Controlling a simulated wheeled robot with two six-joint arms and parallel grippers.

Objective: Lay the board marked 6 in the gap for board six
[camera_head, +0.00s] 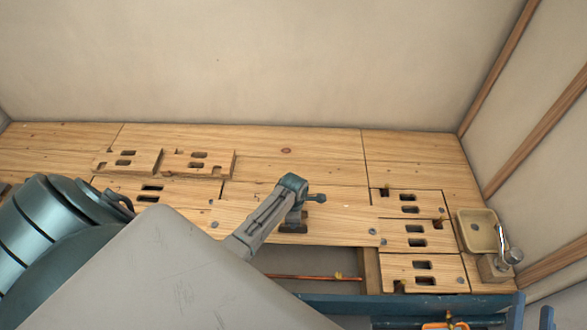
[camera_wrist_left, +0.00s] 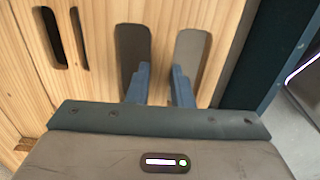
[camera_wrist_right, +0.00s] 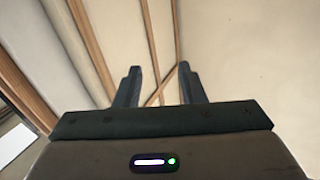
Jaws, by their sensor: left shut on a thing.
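My left gripper (camera_wrist_left: 160,80) is shut on a light wooden board (camera_wrist_left: 105,75). One finger is in each of its two long slots, around the wood between them. The large grey shape hides this gripper in the head view. I cannot read a 6 on the held board, nor tell how far it is lifted. An open gap (camera_head: 315,264) with a copper pipe across it shows in the front row of the wooden deck; its left part is hidden. My right gripper (camera_head: 532,314) is open and empty at the lower right, and in its own view (camera_wrist_right: 160,88) faces bare wall.
Two loose slotted boards (camera_head: 127,160) (camera_head: 198,163) lie on the deck at the back left. A grey lever-like tool (camera_head: 265,218) stands by the gap. Slotted boards (camera_head: 440,267) lie right of it. A yellow tray (camera_head: 480,242) is at the right. A blue rail (camera_head: 400,306) runs along the front.

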